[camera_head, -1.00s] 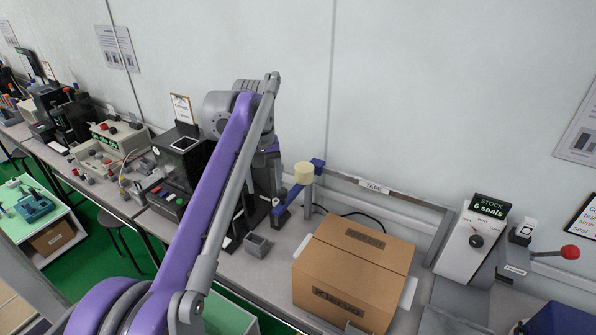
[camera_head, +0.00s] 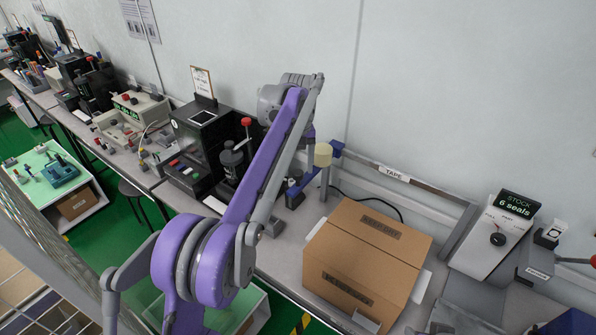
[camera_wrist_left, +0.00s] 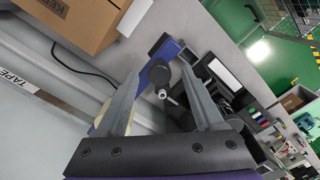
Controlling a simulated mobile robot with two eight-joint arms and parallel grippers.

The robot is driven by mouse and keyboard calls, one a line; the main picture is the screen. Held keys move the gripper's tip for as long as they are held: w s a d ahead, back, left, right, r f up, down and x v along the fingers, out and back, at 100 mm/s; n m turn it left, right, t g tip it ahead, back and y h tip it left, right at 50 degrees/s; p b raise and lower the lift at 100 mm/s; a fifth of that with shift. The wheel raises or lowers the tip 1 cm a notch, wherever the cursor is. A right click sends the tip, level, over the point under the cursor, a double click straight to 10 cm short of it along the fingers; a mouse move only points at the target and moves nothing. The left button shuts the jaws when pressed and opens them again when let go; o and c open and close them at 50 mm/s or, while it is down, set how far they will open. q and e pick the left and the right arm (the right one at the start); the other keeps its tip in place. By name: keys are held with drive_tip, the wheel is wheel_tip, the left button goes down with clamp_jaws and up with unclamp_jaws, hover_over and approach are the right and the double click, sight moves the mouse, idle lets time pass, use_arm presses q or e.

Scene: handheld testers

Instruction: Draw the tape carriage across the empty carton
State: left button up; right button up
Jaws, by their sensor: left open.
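The tape carriage is a blue piece (camera_head: 336,149) with a cream tape roll (camera_head: 323,155) on a grey post, at the left end of the rail marked TAPE. The carton (camera_head: 365,262) stands closed on the bench, right of and in front of the carriage. My left gripper (camera_wrist_left: 161,88) is open and empty. In the left wrist view a dark round knob (camera_wrist_left: 160,73) on the blue part (camera_wrist_left: 166,48) shows between its fingers; I cannot tell if they touch. In the head view my purple arm hides most of the gripper. My right gripper is not in view.
The TAPE rail (camera_head: 421,185) runs behind the carton along the wall. A grey dispenser with a sign "6 seals" (camera_head: 515,205) stands at the right. Black testers (camera_head: 205,135) and a red-topped device (camera_head: 246,122) stand left of the carriage. A black cable lies behind the carton.

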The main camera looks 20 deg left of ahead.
use_arm(q)
drive_tip(key=shift+w+f, duration=0.1)
drive_tip(key=shift+f, duration=0.7)
clamp_jaws()
idle(0.9)
